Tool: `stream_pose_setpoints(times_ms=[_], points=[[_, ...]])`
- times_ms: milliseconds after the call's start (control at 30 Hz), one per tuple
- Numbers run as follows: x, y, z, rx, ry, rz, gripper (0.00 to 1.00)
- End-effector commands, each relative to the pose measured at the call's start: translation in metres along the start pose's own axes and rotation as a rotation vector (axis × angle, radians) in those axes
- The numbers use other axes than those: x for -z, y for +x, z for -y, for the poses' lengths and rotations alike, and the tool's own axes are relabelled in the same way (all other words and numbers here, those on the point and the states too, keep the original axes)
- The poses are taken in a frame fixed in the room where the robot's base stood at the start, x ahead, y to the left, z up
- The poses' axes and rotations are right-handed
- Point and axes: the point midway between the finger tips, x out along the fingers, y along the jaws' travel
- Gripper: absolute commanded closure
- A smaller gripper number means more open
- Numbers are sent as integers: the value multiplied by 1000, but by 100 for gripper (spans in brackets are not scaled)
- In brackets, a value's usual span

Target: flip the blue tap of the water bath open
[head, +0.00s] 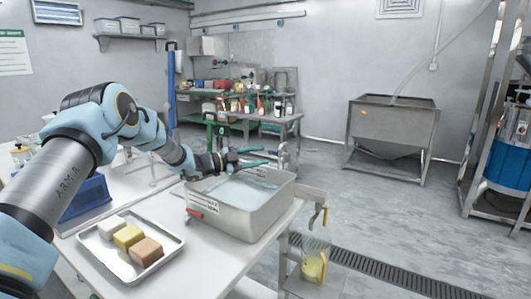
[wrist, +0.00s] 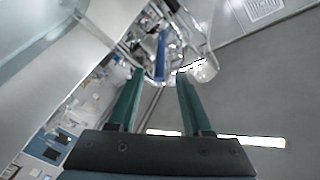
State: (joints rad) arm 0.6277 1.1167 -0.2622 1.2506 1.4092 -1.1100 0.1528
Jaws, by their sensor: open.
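The water bath (head: 238,212) is a grey metal tank holding pale liquid, on the white bench in the head view. A small red-handled fitting (head: 195,213) is on its left front side. I cannot make out a blue tap on the bath. My gripper (head: 264,157) is above the bath's back edge, green fingers apart and pointing right, with nothing visible between them. In the wrist view my gripper (wrist: 160,72) is open; an upright blue strip (wrist: 161,55) shows between the fingertips, and I cannot tell what it is.
A metal tray (head: 167,250) with several blocks and a blue bin (head: 86,196) are left of the bath. A clear vessel with a yellow item (head: 314,266) is below the outlet.

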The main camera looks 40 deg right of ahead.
Motion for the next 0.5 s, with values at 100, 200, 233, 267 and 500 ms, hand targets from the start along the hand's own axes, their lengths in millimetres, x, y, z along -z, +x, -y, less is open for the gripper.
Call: stream_pose_setpoints(times_ms=[100, 200, 233, 267, 500], points=[[2, 17, 1, 0, -1, -1, 50], [1, 26, 1, 0, -1, 0, 50], [1, 28, 0, 0, -1, 0, 50], [1, 29, 0, 0, -1, 0, 50], [0, 31, 0, 1, 0, 2, 50]])
